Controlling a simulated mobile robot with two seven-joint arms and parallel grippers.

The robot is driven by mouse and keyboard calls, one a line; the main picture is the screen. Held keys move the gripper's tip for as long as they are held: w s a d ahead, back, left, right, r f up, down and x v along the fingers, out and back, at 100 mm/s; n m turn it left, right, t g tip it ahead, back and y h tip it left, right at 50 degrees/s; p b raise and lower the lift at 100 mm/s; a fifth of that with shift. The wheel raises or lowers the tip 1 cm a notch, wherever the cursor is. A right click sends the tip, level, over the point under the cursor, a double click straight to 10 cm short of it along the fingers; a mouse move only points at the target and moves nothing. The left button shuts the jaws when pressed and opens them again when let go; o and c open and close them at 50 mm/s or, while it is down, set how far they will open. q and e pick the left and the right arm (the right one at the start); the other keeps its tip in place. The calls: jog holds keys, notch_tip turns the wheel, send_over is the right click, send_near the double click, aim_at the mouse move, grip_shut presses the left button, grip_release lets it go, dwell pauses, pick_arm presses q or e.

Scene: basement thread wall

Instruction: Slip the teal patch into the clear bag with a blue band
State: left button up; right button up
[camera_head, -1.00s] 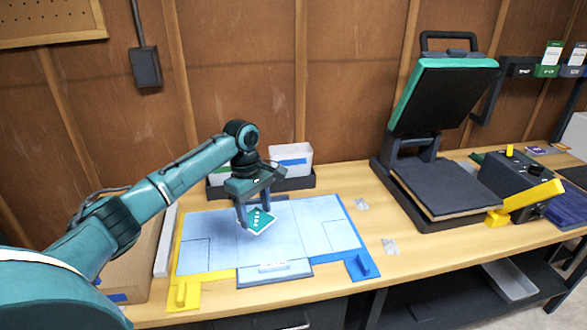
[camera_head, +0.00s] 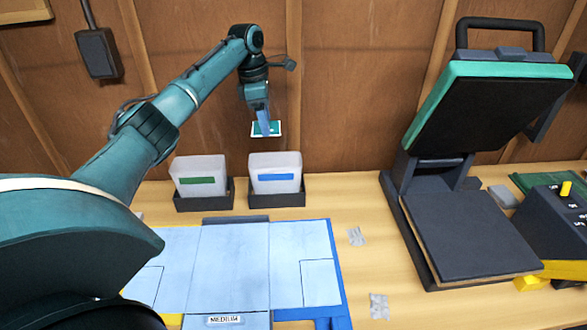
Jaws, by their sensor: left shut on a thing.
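My left gripper (camera_head: 263,122) is shut on the teal patch (camera_head: 273,129), a small teal piece with a pale border. It holds the patch in the air, above and apart from the clear bag with a blue band (camera_head: 275,165). That bag stands upright in a dark holder (camera_head: 277,201) at the back of the bench. The bag's opening is at its top; whether it gapes is hard to tell. My right gripper is not in view.
A clear bag with a green band (camera_head: 200,170) stands just left of the blue-banded one. A blue folding board (camera_head: 230,260) lies in front. A heat press (camera_head: 465,215) with its lid raised stands at the right. Small crumpled clear pieces (camera_head: 356,236) lie between.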

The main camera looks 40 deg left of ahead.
pick_arm(q)
jog(key=shift+w+r, duration=0.1)
jog(key=shift+w, duration=0.2)
jog(key=shift+f, duration=0.3)
notch_tip(320, 180, down, 4)
jog(key=shift+s+r, duration=0.1)
jog(key=shift+r, duration=0.05)
jog(key=shift+f, duration=0.8)
jog(key=o, duration=1)
notch_tip(320, 180, up, 13)
jog(key=s+a+b, duration=0.1)
jog(key=shift+a, duration=0.25)
